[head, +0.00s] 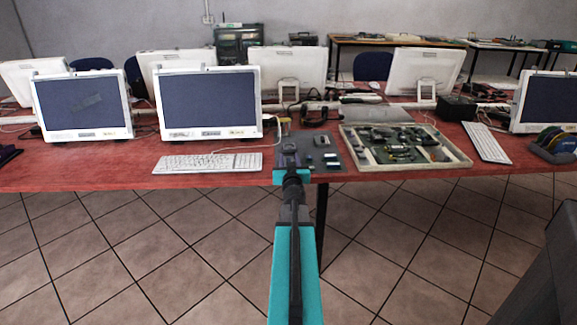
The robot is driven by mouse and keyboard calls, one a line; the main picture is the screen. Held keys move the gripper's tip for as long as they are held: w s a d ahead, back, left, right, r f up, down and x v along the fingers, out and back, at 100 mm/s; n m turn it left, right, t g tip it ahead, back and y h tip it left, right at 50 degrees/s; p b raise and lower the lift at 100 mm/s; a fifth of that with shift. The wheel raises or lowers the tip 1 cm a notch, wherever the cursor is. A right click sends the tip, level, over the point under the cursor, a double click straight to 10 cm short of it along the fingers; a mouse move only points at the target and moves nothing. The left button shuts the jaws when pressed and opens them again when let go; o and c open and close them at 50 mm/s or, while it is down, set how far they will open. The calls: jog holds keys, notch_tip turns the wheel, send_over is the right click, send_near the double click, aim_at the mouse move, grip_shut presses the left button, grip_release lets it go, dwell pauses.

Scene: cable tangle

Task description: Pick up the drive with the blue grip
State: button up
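Several small dark drives lie on a dark grey mat (349,164) near the table's front edge, right of my gripper. A pale blue-grey patch shows on one drive (321,140), and light patches show on another drive (331,157) nearer the front. They are too small for me to tell surely which has the blue grip. My gripper (288,142) is at the end of my teal arm, over the mat's left side by the front edge. I see it from behind, so its fingers and anything between them are hidden.
A shallow tray (460,160) full of tangled parts stands right of the mat. A white keyboard (207,163) and a monitor (208,103) are to the left. Another keyboard (487,143) lies to the right. Dark cables (315,119) lie behind the mat on the red table (100,176).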

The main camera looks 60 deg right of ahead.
aim_at(289, 159)
dwell(0.6)
grip_shut()
jog(key=shift+r, duration=0.15)
notch_tip(289, 159, up, 3)
jog(key=p, duration=0.3)
jog(key=shift+r, duration=0.2)
jog(key=p+v, duration=0.1)
jog(key=v, duration=0.4)
jog(key=shift+s+r, duration=0.1)
jog(key=shift+s, duration=0.2)
jog(key=shift+s+a+r+p, duration=0.1)
jog(key=shift+a+r+p, duration=0.1)
jog(key=shift+p, duration=0.3)
jog(key=p+v, duration=0.2)
jog(key=p, duration=0.2)
jog(key=shift+s+a, duration=0.1)
jog(key=shift+s, duration=0.05)
jog(key=shift+a+p, duration=0.1)
jog(key=shift+p, duration=0.9)
